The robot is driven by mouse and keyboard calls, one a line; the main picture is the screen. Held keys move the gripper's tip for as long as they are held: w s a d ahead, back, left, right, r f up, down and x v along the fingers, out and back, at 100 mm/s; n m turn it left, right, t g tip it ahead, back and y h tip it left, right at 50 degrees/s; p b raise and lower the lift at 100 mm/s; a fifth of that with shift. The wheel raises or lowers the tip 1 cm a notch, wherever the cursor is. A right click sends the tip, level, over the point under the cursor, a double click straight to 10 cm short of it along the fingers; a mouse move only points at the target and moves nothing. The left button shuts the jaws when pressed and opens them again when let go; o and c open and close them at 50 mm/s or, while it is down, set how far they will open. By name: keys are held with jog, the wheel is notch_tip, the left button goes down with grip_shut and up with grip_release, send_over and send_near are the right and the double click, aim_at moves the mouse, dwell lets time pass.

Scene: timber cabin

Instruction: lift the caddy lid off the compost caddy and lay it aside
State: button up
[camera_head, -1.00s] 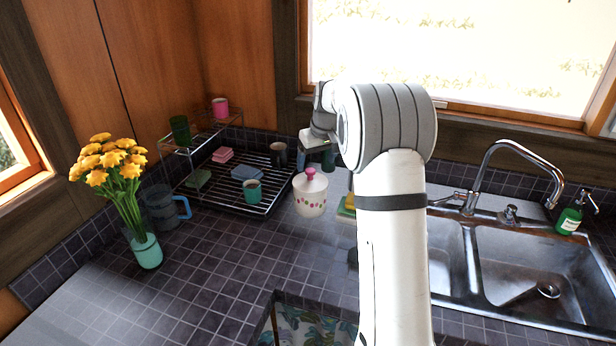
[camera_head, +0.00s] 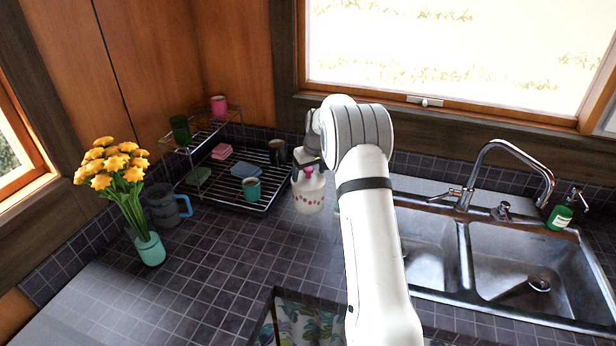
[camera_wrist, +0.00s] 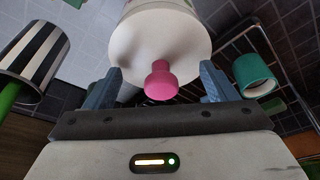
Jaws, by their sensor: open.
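The compost caddy (camera_head: 309,200) is a white pot with pink dots, standing on the dark tiled counter beside the dish rack. Its white lid (camera_wrist: 135,45) is seated on top and has a pink knob (camera_wrist: 161,80). In the head view the lid's knob (camera_head: 308,171) shows just below my gripper (camera_head: 306,158), whose fingertips are hard to make out there. In the wrist view my gripper (camera_wrist: 161,86) is open, with one blue-grey finger on each side of the knob. Neither finger visibly touches the knob.
A wire dish rack (camera_head: 262,207) with cups and sponges stands left of the caddy. A black-and-white striped cup (camera_wrist: 32,55) is close by in the wrist view. A flower vase (camera_head: 149,248) and blue-handled jug (camera_head: 163,207) stand left; the sink (camera_head: 520,262) is right. Front counter is clear.

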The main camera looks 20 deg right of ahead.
jog(key=shift+c, duration=0.5)
jog(key=c, duration=1)
